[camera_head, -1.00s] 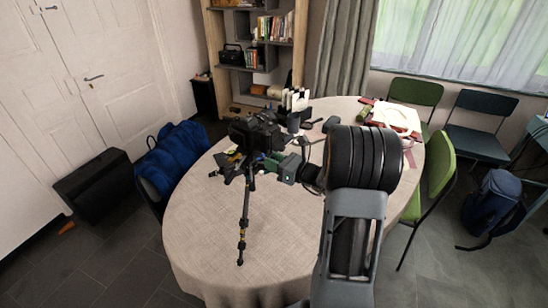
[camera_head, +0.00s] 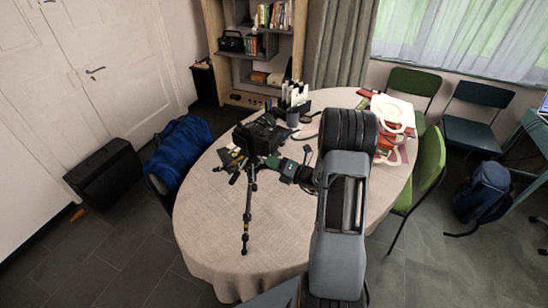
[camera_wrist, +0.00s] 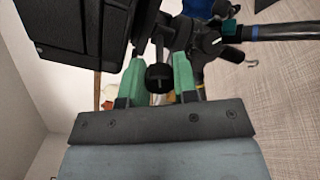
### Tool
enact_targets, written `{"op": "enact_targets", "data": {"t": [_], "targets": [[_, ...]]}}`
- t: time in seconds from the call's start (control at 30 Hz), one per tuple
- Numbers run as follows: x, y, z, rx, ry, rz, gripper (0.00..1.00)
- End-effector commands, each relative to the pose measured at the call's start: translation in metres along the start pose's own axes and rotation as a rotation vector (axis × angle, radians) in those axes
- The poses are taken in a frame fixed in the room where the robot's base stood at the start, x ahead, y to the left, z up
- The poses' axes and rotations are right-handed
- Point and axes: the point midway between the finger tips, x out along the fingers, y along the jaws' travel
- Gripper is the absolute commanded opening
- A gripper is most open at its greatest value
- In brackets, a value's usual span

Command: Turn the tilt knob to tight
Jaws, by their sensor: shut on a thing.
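A black camera (camera_head: 256,137) sits on a tripod (camera_head: 247,208) at the left half of the table. In the wrist view, the tilt knob (camera_wrist: 159,77) is a small round black knob between the two green fingers of my gripper (camera_wrist: 160,75). My gripper is shut on it, one finger on each side. In the head view, my gripper (camera_head: 274,162) reaches the tripod head from the right, just below the camera. The knob is too small and hidden to make out there. The camera's dark body (camera_wrist: 75,32) fills the upper left of the wrist view.
The round table (camera_head: 285,230) has a pale cloth, clear at its front.

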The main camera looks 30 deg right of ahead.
Motion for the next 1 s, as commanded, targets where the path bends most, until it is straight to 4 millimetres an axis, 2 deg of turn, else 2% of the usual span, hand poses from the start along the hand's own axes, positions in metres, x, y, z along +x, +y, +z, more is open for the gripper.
{"op": "enact_targets", "data": {"t": [0.2, 0.5, 1.0], "targets": [[0.0, 0.0031, 0.0019, 0.172, 0.0, 0.001, 0.04], [0.0, 0.0014, 0.0011, 0.331, 0.0, 0.0, 0.04], [0.0, 0.0, 0.0004, 0.403, -0.001, 0.001, 0.04]]}}
